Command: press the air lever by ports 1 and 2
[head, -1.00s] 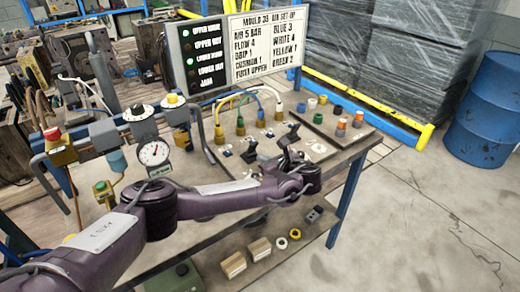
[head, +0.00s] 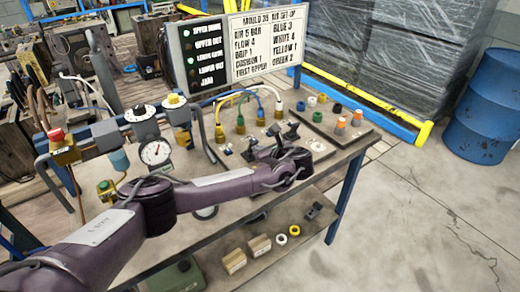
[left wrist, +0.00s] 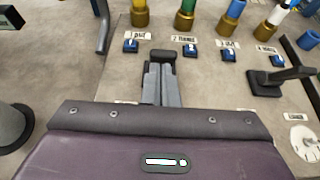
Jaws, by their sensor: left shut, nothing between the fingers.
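The air lever by ports 1 and 2 (head: 250,147) is black and stands on the grey air panel (left wrist: 100,85). In the left wrist view a black pad of it (left wrist: 162,54) shows just beyond my fingertips; the fingers hide the rest. My left gripper (left wrist: 161,72) is shut and empty, above or at this lever; I cannot tell whether it touches. In the head view my left gripper (head: 268,153) is small and partly hidden by its arm. Port 1 (left wrist: 139,14) and port 2 (left wrist: 185,16) are brass fittings behind the lever. My right gripper is not in view.
A second black lever (left wrist: 280,78) stands to the right, near ports 3 and 4. Blue toggles (left wrist: 131,46) sit before the ports. A pressure gauge (head: 156,153) and valves stand at the left. Loose coloured caps (head: 340,122) lie right. A sign board (head: 230,50) stands behind.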

